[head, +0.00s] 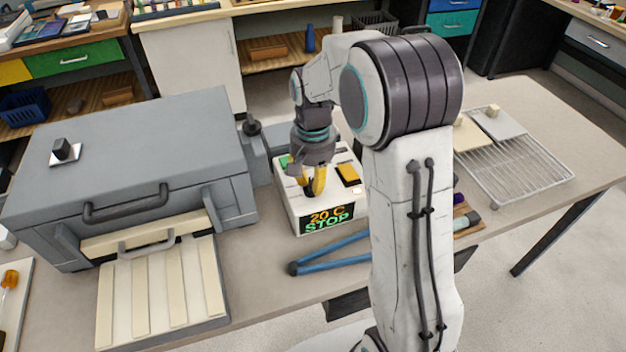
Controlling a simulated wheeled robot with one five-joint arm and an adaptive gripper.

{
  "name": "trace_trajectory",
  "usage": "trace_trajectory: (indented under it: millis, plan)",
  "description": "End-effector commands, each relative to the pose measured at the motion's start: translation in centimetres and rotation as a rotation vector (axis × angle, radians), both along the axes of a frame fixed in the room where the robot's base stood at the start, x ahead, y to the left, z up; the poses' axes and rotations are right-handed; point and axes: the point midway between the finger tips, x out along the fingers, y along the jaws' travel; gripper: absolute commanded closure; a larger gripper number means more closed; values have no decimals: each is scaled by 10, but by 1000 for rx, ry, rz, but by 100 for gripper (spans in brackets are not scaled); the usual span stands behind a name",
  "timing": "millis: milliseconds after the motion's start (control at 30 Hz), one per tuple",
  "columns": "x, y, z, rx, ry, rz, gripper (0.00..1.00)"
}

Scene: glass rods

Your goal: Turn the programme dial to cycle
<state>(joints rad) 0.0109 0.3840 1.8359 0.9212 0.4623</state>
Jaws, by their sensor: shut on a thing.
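A white control box (290,206) stands on the bench right of the grey kiln. Its front display (328,217) reads "20 C" in orange and "STOP" in green. My gripper (315,188) points down at the top of the box, its yellow fingers closed around what seems to be the programme dial. The fingers hide the dial, so its pointer and marks cannot be read. A yellow rocker switch (348,174) sits on the box top to the right of the fingers. A green patch (284,161) shows at the left.
The grey kiln (130,140) has a front handle and a black knob (62,148) on top. A tray with pale strips (160,295) lies before it. Blue tongs (335,252) lie in front of the box. A wire rack (510,172) stands at right.

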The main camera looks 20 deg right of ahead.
Motion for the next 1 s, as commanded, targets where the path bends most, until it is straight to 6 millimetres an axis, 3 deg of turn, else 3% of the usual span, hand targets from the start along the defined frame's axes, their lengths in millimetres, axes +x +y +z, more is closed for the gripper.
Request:
trace_trajectory:
  millis: [433, 1000]
  plan:
    - [-3, 1, -2, 0, 6, -265, 100]
    - [-3, 1, -2, -1, 6, -329, 100]
